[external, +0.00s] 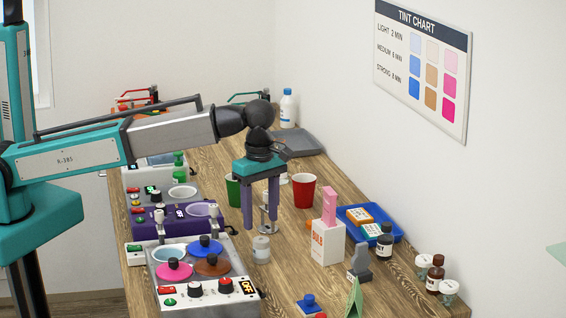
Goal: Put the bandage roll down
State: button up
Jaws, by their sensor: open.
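My gripper (260,224) points straight down over the wooden table, its two purple fingers apart. A small whitish cylinder (261,250), which looks like the bandage roll, stands upright on the table just below and in front of the fingertips. I cannot tell for sure that it is the roll. Whitish and metallic shapes show between and behind the fingers, partly hidden, and I cannot make out what they are. Nothing is clearly gripped.
A green cup (232,190) and a red cup (303,190) stand behind the gripper. A white box (328,244) and a blue tray (391,232) are to the right. A machine with coloured lids (204,247) and a purple unit (177,221) are to the left.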

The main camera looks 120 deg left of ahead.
aim_at(261, 240)
jog(key=shift+r, duration=1.25)
jog(key=shift+f, duration=0.2)
jog(key=shift+f+p, duration=0.85)
jog(key=shift+f, duration=3.7)
jog(key=shift+w, duration=0.1)
